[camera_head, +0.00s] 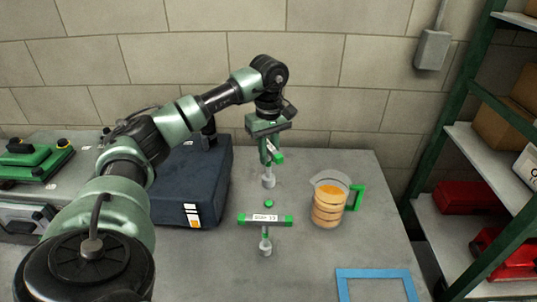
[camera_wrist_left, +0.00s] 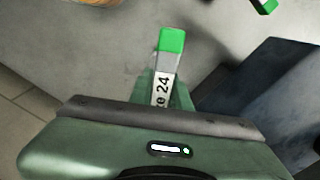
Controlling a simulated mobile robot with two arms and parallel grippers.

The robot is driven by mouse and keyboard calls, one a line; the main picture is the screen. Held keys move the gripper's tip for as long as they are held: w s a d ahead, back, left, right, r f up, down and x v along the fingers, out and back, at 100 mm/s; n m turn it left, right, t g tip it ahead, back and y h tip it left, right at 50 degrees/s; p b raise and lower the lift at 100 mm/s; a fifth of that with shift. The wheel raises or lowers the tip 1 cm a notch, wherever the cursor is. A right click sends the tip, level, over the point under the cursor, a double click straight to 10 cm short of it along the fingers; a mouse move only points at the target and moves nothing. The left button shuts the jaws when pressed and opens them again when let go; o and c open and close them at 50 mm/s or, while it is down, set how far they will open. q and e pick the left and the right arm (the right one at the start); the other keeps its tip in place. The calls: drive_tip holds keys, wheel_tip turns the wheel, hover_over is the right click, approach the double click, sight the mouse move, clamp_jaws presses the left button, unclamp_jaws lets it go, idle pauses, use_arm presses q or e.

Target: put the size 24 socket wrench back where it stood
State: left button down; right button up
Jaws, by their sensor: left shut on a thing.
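The size 24 socket wrench (camera_head: 275,152) has a T-handle with green ends, a white label and a metal socket pointing down. My left gripper (camera_head: 267,138) is shut on its handle, over the back part of the bench. In the left wrist view the wrench (camera_wrist_left: 171,50) shows a green end and the digits 24 between the fingers (camera_wrist_left: 165,95). I cannot tell whether its socket touches the bench. A second socket wrench (camera_head: 265,219), with a label that looks like size 13, stands upright in front of it. My right gripper is not in view.
A jug of orange liquid with a green handle (camera_head: 328,203) stands to the right on the grey bench (camera_head: 300,270). A dark blue case (camera_head: 190,180) is close on the left. A blue rectangular outline (camera_head: 375,273) lies front right.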

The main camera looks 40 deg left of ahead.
sight(269, 177)
use_arm(q)
wheel_tip(269, 177, down, 6)
drive_tip(key=b, duration=0.4)
drive_tip(key=shift+r, duration=0.15)
drive_tip(key=shift+f+b, duration=0.35)
drive_tip(key=shift+f, duration=0.25)
drive_tip(key=shift+r, duration=0.1)
drive_tip(key=shift+f, duration=0.25)
drive_tip(key=shift+f+b, duration=0.5)
drive_tip(key=shift+f, duration=0.45)
drive_tip(key=c, duration=0.7)
unclamp_jaws()
drive_tip(key=shift+d, duration=0.1)
